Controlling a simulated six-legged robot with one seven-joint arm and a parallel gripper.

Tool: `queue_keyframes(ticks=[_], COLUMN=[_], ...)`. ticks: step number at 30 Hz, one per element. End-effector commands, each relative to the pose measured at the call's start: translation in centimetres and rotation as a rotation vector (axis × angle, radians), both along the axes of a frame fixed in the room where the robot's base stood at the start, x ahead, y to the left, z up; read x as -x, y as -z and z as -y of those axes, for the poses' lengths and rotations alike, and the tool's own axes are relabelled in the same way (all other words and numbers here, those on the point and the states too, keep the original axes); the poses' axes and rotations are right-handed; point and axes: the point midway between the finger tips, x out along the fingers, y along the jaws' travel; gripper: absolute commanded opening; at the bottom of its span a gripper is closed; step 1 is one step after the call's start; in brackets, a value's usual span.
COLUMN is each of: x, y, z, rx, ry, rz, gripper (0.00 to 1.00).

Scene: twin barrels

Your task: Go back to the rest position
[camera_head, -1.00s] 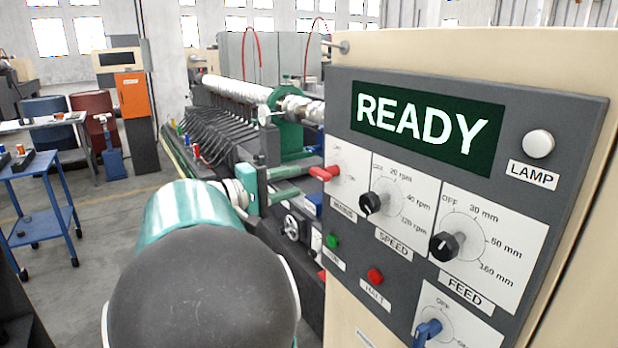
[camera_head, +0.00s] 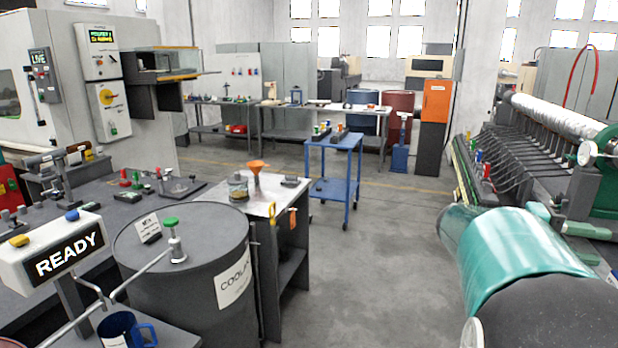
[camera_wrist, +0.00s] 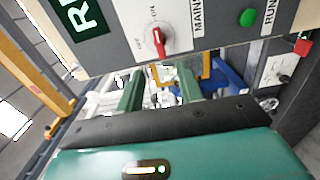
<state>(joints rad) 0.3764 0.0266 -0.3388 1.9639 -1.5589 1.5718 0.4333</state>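My gripper (camera_wrist: 160,78) shows in the wrist view with its two green fingers apart and nothing seen between them. It is in front of a dark control panel (camera_wrist: 200,28). A red MAINS switch (camera_wrist: 158,42) sits on that panel beyond the fingertips, and its pale tip points towards the ON label. A green RUN button (camera_wrist: 248,17) is to its right. No touch between fingers and panel shows. In the head view my arm stretches along the right edge, and I cannot make out the whole gripper there.
A dark coolant barrel (camera_head: 185,275) with a white READY box (camera_head: 60,250) beside it stands at lower left. A blue cart (camera_head: 335,180) stands mid-floor. A long machine (camera_head: 535,150) lies at right. Grey floor (camera_head: 375,250) is open in the middle.

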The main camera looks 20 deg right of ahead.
Motion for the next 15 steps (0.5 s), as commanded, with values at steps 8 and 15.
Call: queue_keyframes(ticks=[8, 15], x=[-1.6, -5.8], y=[4.4, 11.8], z=[-5.0, -18.2], rx=[-0.251, -0.722], ry=[-0.133, -0.447], rz=[0.175, 0.476], gripper=[0.36, 0.36])
